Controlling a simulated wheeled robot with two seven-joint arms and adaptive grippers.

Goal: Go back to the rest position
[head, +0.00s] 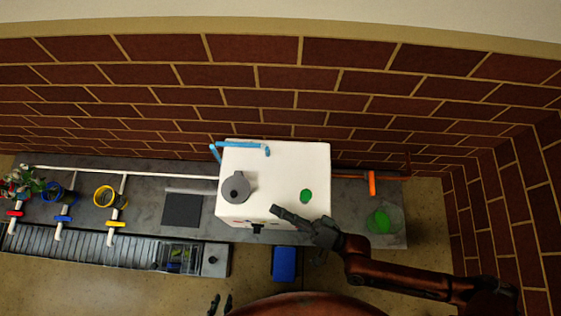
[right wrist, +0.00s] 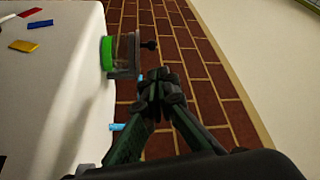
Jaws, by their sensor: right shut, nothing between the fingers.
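My right gripper (head: 280,212) reaches in over the front edge of the white box (head: 270,170) in the head view. In the right wrist view its fingers (right wrist: 160,78) are together with nothing between them, beside the white surface. My left gripper (head: 221,303) shows only as two dark fingertips at the bottom edge. They stand apart with nothing visible between them; the rest of that arm is out of view.
A grey round container (head: 235,188) and a green disc (head: 306,196) are on the white box. An orange valve (head: 372,183) and a green item (head: 381,221) are to its right. A blue bin (head: 284,264) is in front.

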